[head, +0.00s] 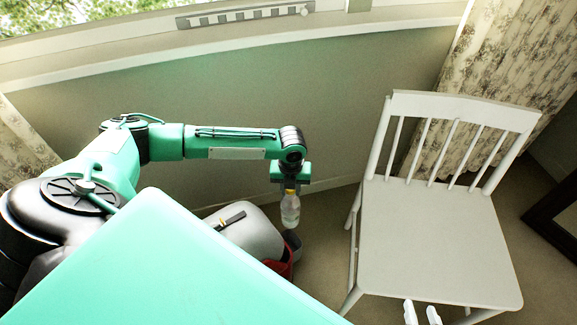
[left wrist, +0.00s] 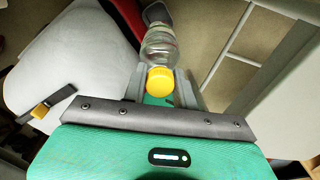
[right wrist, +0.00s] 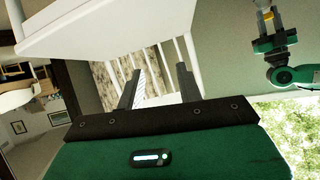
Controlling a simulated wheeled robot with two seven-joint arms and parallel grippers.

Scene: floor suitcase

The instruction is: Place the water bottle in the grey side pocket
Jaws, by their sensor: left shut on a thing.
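A clear water bottle (head: 290,211) with a yellow cap (left wrist: 160,79) hangs upright from my left gripper (head: 291,184), which is shut on it near the cap. The suitcase (head: 252,238), pale grey on top with a red side (head: 285,268), stands just left of the bottle. A dark grey pocket-like part (head: 293,243) shows below the bottle beside the red side; in the left wrist view a dark grey shape (left wrist: 156,12) lies beyond the bottle's far end. Its opening is not clear. My right gripper (right wrist: 158,88) is open and empty, near the chair's front edge.
A white chair (head: 435,240) stands to the right, with floor between it and the suitcase. A black strap handle (head: 230,219) lies on the suitcase top. Wall and curtains (head: 500,70) are behind. A dark frame (head: 555,225) is at far right.

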